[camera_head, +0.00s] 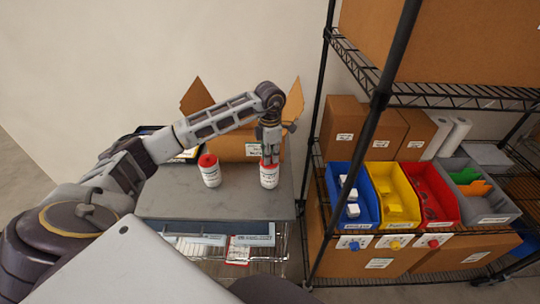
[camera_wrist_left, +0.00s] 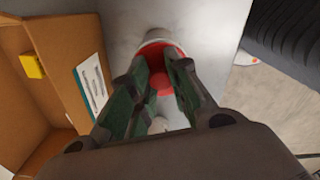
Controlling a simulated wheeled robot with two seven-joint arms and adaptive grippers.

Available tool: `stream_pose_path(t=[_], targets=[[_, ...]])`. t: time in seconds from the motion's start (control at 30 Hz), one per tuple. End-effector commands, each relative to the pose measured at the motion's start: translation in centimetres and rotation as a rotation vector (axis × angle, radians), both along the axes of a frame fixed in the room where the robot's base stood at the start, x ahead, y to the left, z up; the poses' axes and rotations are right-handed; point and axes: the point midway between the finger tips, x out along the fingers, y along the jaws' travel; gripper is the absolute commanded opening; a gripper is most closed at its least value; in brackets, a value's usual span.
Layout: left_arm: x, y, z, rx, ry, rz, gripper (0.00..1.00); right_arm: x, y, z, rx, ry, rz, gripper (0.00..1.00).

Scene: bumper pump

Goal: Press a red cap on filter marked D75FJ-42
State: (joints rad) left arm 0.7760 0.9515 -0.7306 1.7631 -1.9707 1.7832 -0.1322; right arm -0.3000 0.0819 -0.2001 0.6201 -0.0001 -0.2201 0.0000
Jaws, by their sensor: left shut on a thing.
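Two white filters with printed labels stand upright on the grey tabletop (camera_head: 240,200). The left filter (camera_head: 210,176) has a red cap (camera_head: 207,160) on top. The right filter (camera_head: 269,181) stands under my left gripper (camera_head: 269,154), and red shows at its top. My left gripper points down and is shut on this red cap, which also shows in the left wrist view (camera_wrist_left: 160,55) between and beyond the fingertips (camera_wrist_left: 160,68). The fingers hide part of the cap, so I cannot tell how it is seated. The label markings are too small to read. My right gripper is out of view.
An open cardboard box (camera_head: 232,145) stands behind the filters. On the rack to the right are a blue bin (camera_head: 355,215), a yellow bin (camera_head: 400,218), a red bin (camera_head: 438,215) and a grey bin (camera_head: 490,210). A black rack post (camera_head: 350,165) stands between table and bins.

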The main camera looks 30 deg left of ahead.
Motion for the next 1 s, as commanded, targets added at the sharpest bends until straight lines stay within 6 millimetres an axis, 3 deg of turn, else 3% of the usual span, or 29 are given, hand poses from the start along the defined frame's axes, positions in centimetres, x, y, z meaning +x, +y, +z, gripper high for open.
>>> stream_pose_path(t=[0.13, 0.17, 0.33, 0.57, 0.73, 1.0], targets=[[0.01, 0.01, 0.02, 0.000, 0.000, 0.000, 0.09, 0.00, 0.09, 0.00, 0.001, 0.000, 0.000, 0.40], [0.01, 0.02, 0.02, 0.000, 0.000, 0.000, 0.23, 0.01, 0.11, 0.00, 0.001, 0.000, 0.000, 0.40], [0.01, 0.02, 0.02, 0.000, 0.000, 0.000, 0.44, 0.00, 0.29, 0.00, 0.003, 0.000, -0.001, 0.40], [0.01, 0.02, 0.02, 0.000, 0.000, 0.000, 0.45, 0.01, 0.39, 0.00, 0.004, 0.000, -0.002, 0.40], [0.01, 0.01, 0.02, 0.000, 0.000, 0.000, 0.65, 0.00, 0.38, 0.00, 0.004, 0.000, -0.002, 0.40], [0.01, 0.01, 0.02, 0.000, 0.000, 0.000, 0.65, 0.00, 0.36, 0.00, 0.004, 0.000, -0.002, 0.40]])
